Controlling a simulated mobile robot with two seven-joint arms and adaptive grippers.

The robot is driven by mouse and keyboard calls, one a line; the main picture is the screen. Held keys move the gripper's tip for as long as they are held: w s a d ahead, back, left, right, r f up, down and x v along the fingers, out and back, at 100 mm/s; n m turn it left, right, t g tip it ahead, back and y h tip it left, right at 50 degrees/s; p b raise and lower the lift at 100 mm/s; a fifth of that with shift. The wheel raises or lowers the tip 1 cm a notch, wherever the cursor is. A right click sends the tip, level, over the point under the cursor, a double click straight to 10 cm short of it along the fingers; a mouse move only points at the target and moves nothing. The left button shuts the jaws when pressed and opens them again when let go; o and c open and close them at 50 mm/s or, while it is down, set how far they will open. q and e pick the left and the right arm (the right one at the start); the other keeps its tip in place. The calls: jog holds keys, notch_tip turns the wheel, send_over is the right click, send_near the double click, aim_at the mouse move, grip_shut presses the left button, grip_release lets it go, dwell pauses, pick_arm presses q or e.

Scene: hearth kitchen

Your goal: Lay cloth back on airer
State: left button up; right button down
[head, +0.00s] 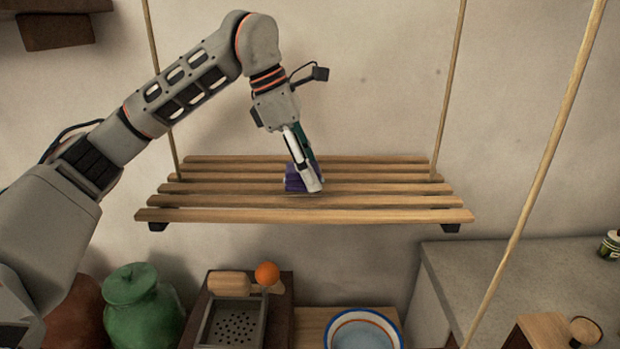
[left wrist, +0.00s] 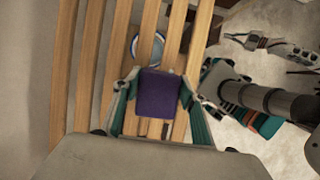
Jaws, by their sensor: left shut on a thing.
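The airer (head: 300,214) is a hanging rack of several wooden slats, and its slats also fill the left part of the left wrist view (left wrist: 90,70). The folded purple cloth (head: 292,184) is at the middle of the slats. My left gripper (head: 307,180) points down and is shut on the cloth. In the left wrist view the cloth (left wrist: 158,93) sits between the two fingers, over the slats. I cannot tell whether the cloth rests on the slats.
Thin poles (head: 452,90) hold the airer in front of the wall. Below are a green jar (head: 143,308), a grater box (head: 232,325), an orange ball (head: 267,273) and a blue-rimmed bowl (head: 362,330). A grey counter (head: 520,265) stands right. The slats beside the cloth are bare.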

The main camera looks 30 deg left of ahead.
pick_arm(q)
jog(key=shift+f, duration=0.95)
jog(key=shift+f, duration=0.1)
jog(key=o, duration=1.1)
jog(key=shift+f, duration=0.1)
